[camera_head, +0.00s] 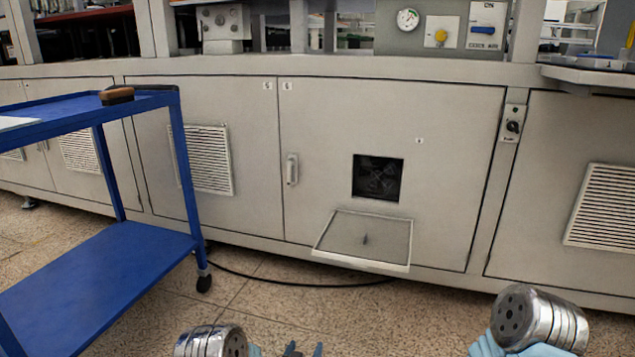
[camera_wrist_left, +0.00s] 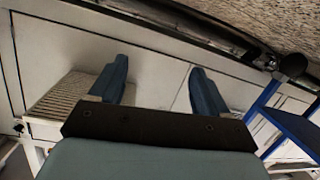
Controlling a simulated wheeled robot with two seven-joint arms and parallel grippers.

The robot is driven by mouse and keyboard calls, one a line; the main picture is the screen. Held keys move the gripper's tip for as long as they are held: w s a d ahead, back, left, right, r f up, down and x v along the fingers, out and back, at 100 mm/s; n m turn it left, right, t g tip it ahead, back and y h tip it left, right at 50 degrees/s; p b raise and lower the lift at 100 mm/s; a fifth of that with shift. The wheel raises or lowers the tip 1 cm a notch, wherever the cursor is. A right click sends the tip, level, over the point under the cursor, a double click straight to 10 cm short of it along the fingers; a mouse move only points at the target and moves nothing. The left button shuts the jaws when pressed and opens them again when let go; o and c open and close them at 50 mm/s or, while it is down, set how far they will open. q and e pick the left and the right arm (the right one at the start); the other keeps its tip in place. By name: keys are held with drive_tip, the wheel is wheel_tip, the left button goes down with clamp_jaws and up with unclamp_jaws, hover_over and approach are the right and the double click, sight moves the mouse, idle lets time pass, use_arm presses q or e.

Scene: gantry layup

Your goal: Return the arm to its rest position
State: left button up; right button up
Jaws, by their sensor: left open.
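My left gripper (camera_head: 303,350) shows only its dark fingertips at the bottom edge of the head view, apart from each other. In the left wrist view the left gripper (camera_wrist_left: 158,80) has its two blue-grey fingers spread wide, with nothing between them. Pale cabinet panels show beyond the fingers. My left arm shows as a silver joint at the bottom of the head view. My right arm shows as a silver joint at the bottom right, and its gripper is not seen.
A long beige cabinet (camera_head: 330,130) runs across the view. Its small hatch flap (camera_head: 366,238) hangs open below a dark square opening (camera_head: 377,178). A blue cart (camera_head: 100,275) stands at left with a brown-topped brush (camera_head: 117,95) on it. A black cable lies on the floor.

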use_arm(q)
drive_tip(key=s+a+f+g, duration=0.1)
drive_tip(key=s+a+g, duration=0.1)
drive_tip(key=s, duration=0.2)
drive_tip(key=s+a+f+n+g, duration=0.1)
drive_tip(key=s+a+f+g, duration=0.1)
drive_tip(key=s, duration=0.2)
drive_tip(key=s+a+f+g, duration=0.2)
drive_tip(key=s, duration=0.3)
drive_tip(key=shift+a+n+g+y, duration=0.15)
drive_tip(key=shift+n+g+y, duration=0.15)
drive_tip(key=s+g, duration=0.1)
drive_tip(key=s, duration=0.2)
drive_tip(key=s+a+g, duration=0.1)
drive_tip(key=s, duration=0.3)
drive_tip(key=s+a+g, duration=0.1)
drive_tip(key=s+g, duration=0.1)
drive_tip(key=s, duration=0.2)
drive_tip(key=shift+s+n, duration=0.2)
drive_tip(key=shift+n, duration=0.2)
drive_tip(key=s+r+g+h, duration=0.1)
drive_tip(key=s+r+g, duration=0.15)
drive_tip(key=s, duration=0.75)
wheel_tip(320, 180, up, 17)
drive_tip(key=s+g+p, duration=0.1)
drive_tip(key=p, duration=1.6)
drive_tip(key=shift+s+p, duration=0.25)
drive_tip(key=shift+p, duration=0.15)
